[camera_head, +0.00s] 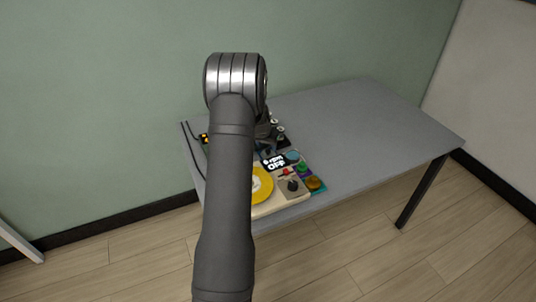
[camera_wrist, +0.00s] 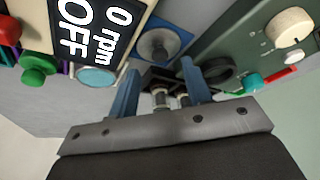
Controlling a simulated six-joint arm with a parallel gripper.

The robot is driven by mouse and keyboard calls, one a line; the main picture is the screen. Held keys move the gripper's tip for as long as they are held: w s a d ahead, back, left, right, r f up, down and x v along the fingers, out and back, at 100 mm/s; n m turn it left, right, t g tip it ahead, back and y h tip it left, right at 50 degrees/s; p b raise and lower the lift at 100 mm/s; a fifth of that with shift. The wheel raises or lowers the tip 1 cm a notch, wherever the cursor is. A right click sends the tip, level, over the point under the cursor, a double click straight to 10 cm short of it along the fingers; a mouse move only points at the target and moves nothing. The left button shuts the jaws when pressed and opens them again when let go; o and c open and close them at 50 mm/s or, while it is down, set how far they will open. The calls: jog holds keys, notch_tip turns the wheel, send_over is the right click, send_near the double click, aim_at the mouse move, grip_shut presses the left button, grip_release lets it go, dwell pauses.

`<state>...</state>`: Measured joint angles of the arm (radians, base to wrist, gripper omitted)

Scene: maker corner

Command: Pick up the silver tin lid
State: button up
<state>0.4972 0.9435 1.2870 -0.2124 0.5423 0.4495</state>
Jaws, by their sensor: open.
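In the wrist view, a round silver-grey disc with a dark middle (camera_wrist: 158,46) sits on a blue square, just beyond the fingertips. It may be the silver tin lid, but I cannot tell for sure. My gripper (camera_wrist: 160,68) is open, with its two blue fingers apart on either side of small dark and silver parts. I see nothing clearly held between the fingers. In the head view my arm hides the gripper and much of the table's left end, and I cannot make out the lid there.
A cream device with a yellow disc (camera_head: 262,184) stands at the table's front left. Its black display (camera_wrist: 92,32) reads "0 rpm OFF". A green panel with a cream knob (camera_wrist: 289,27) is close on the wrist view's right. The grey table (camera_head: 370,125) is clear on the right.

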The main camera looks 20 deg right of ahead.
aim_at(268, 150)
jog(key=shift+x, duration=1.85)
grip_shut()
